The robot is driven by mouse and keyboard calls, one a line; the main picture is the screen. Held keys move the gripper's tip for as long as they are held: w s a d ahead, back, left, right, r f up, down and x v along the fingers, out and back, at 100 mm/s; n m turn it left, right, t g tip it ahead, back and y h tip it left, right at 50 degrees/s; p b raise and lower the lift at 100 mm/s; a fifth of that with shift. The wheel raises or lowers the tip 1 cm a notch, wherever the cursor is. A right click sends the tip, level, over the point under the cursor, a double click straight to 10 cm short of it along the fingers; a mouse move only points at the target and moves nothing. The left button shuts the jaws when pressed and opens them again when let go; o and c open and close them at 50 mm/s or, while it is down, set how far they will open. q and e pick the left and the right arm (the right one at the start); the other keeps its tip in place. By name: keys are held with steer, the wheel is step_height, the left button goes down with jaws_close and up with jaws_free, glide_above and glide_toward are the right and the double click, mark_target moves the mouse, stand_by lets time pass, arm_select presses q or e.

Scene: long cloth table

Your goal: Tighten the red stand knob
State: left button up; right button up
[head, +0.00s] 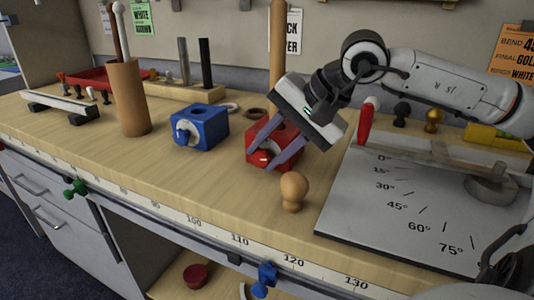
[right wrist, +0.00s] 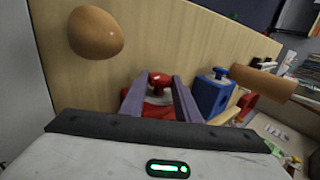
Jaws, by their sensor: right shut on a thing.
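The red stand (head: 253,137) is a red block on the wooden bench, left of the grey angle board. Its red knob (head: 262,158) faces the front edge of the bench. My right gripper (head: 263,160) reaches down from the upper right, with its two purple fingers around the knob, shut on it. The right wrist view shows the red knob (right wrist: 158,80) between the fingertips, with the red stand (right wrist: 150,110) partly hidden behind the fingers. My left gripper is in neither view.
A blue stand (head: 205,128) with a blue knob is to the left. A wooden egg-shaped piece (head: 294,190) stands close in front of the red stand. A wooden cup (head: 128,98) holds rods.

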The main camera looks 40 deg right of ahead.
steer(key=o, duration=1)
steer(key=shift+o, duration=0.2)
steer(key=shift+r, duration=0.1)
steer(key=b+v, duration=0.1)
steer(key=v, duration=0.9)
steer(key=shift+s+b, duration=0.2)
steer(key=shift+b, duration=0.2)
